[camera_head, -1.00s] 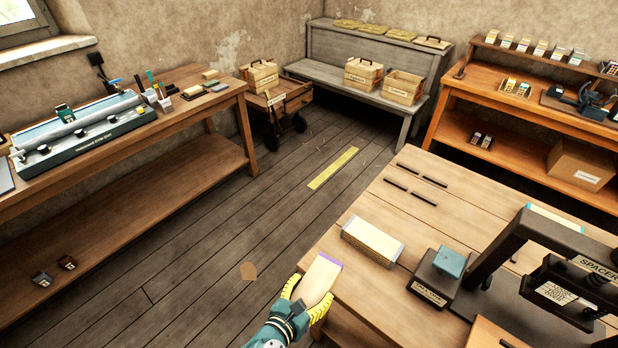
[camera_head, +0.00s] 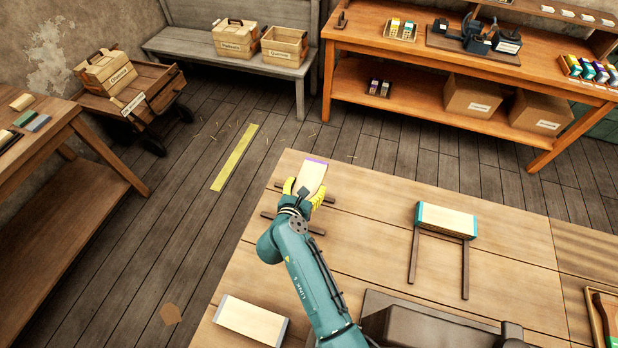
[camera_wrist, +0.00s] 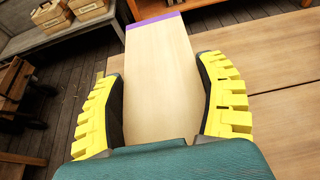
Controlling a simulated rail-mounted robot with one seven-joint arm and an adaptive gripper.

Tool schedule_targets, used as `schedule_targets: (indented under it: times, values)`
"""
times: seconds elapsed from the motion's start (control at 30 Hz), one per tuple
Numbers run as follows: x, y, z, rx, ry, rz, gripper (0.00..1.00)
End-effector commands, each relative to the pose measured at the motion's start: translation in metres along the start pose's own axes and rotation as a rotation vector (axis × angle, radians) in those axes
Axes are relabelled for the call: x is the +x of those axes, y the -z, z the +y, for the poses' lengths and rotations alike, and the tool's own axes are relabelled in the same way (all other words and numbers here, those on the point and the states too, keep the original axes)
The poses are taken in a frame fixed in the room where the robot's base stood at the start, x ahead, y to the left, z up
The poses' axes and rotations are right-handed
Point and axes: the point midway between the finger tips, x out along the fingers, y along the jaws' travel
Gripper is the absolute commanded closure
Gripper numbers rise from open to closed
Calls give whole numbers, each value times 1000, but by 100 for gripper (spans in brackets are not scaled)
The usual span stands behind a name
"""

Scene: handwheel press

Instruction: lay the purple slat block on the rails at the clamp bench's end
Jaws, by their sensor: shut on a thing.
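The purple slat block (camera_head: 312,178) is a pale wooden block with a purple strip on its far end. My gripper (camera_head: 307,192) is shut on it, and its yellow fingers hold the block's two sides. In the wrist view the block (camera_wrist: 160,80) lies between the fingers (camera_wrist: 158,105), its purple end pointing away. Two short dark rails, a far one (camera_head: 328,198) and a near one (camera_head: 308,228), lie on the bench (camera_head: 365,235) at its far left end. My gripper and the block are over this rail area and partly hide it. The gap beneath the block cannot be judged.
A teal-ended block (camera_head: 446,221) rests across the far ends of two long dark rails (camera_head: 414,258) to the right. A grey-ended block (camera_head: 250,320) lies at the bench's near left. A dark machine (camera_head: 420,322) stands at the near edge. Bare bench top lies between them.

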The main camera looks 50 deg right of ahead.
Motion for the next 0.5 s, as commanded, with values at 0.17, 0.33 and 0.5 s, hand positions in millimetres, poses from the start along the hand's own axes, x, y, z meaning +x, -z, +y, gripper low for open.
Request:
schedule_targets:
  times: [0.17,0.33,0.5]
  values:
    - [14,34,1,-4,-1,2,65]
    - [24,57,1,-1,-1,-2,65]
    - [34,82,0,-2,0,0,65]
